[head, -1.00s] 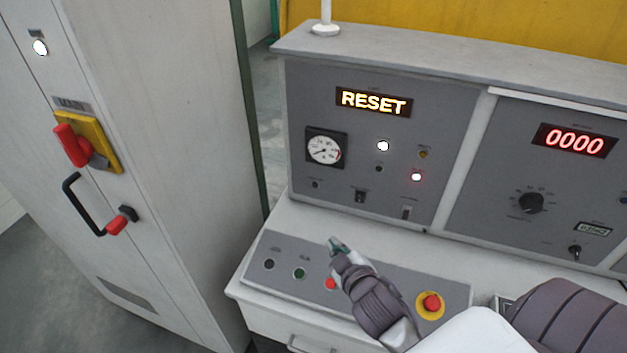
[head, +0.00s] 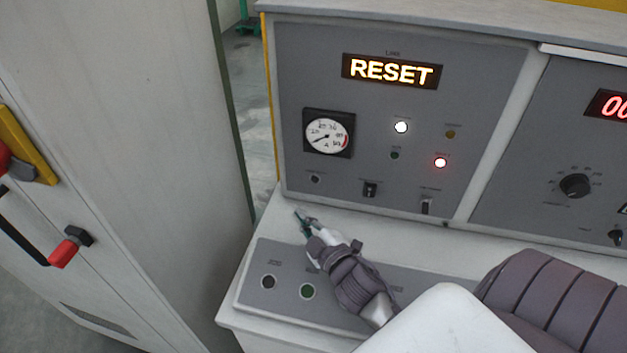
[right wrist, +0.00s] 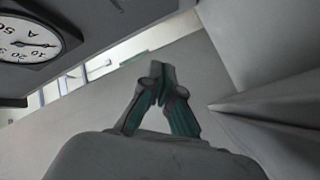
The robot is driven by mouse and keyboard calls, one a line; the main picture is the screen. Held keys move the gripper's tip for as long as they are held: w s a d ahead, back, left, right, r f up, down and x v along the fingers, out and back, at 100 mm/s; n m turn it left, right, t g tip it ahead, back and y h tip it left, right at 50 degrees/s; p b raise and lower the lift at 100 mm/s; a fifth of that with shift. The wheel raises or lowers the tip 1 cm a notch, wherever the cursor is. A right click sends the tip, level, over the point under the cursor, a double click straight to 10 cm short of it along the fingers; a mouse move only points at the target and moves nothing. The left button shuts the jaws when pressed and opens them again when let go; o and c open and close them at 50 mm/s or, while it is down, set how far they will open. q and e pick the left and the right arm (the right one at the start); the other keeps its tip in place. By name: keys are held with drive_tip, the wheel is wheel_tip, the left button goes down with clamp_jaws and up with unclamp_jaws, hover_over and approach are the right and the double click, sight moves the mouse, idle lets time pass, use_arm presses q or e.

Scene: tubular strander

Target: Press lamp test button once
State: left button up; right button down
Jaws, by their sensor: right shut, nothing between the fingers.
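The grey upright panel (head: 450,90) carries a lit RESET display, a round gauge (head: 328,133), several small lamps and a small dark button (head: 315,179) below the gauge. I cannot read the small labels, so I cannot tell which control is the lamp test button. My right gripper (head: 300,217) is shut and empty, its tips over the light desk top below and left of that dark button, apart from the panel. In the right wrist view the shut fingertips (right wrist: 162,76) show with the gauge (right wrist: 32,38) at upper left. My left gripper is out of view.
The sloping desk panel (head: 250,300) has a black button (head: 268,282) and a green button (head: 307,291); my right arm hides its right part. A grey cabinet (head: 130,120) with a red-handled lever (head: 66,250) stands at left, with a narrow gap between.

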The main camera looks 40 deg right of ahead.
sight(315, 179)
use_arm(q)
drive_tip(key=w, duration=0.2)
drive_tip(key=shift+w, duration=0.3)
use_arm(e)
drive_tip(key=w+d, duration=0.2)
drive_tip(key=d, duration=0.1)
drive_tip(key=w+d, duration=0.3)
drive_tip(key=shift+w+d, duration=0.3)
drive_tip(key=shift+d, duration=0.05)
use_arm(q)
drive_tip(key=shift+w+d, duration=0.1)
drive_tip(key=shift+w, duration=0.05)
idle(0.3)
use_arm(e)
drive_tip(key=shift+d, duration=0.1)
idle(0.4)
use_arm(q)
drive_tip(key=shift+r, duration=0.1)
use_arm(e)
drive_tip(key=shift+w+d, duration=0.25)
drive_tip(key=shift+w, duration=0.05)
